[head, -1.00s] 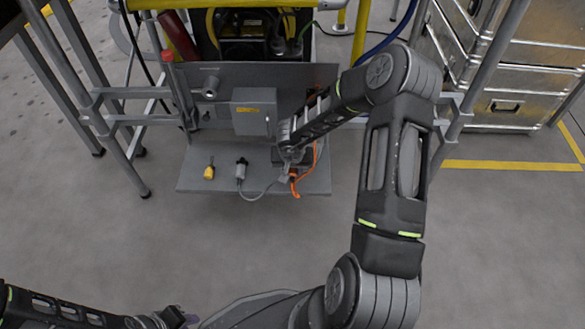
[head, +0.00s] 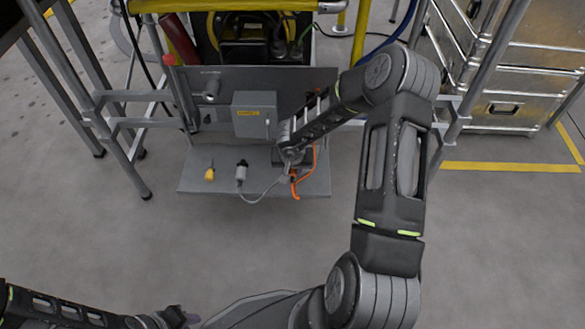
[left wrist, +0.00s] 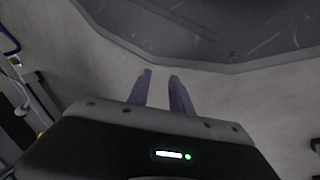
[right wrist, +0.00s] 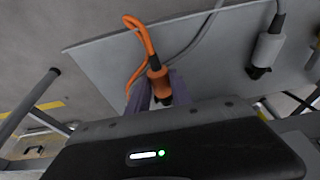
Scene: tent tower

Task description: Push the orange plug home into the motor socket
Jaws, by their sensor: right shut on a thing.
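The orange plug (right wrist: 157,76) sits between the fingers of my right gripper (right wrist: 158,92) in the right wrist view, with its orange cable looping away above it. In the head view my right gripper (head: 289,160) is low over the right part of the grey shelf, next to a dark block (head: 308,157). The orange plug and cable (head: 294,184) show just below it. The motor socket cannot be made out clearly; my right gripper and arm cover that area. My left gripper (left wrist: 161,80) is empty, its fingers apart, above the floor, away from the shelf.
A yellow plug (head: 210,174) and a grey plug (head: 241,171) with a grey cable stand on the shelf (head: 210,187). A grey box with a yellow label (head: 254,115) is on the upright panel. Metal frame legs flank the shelf; metal cases (head: 520,95) stand right.

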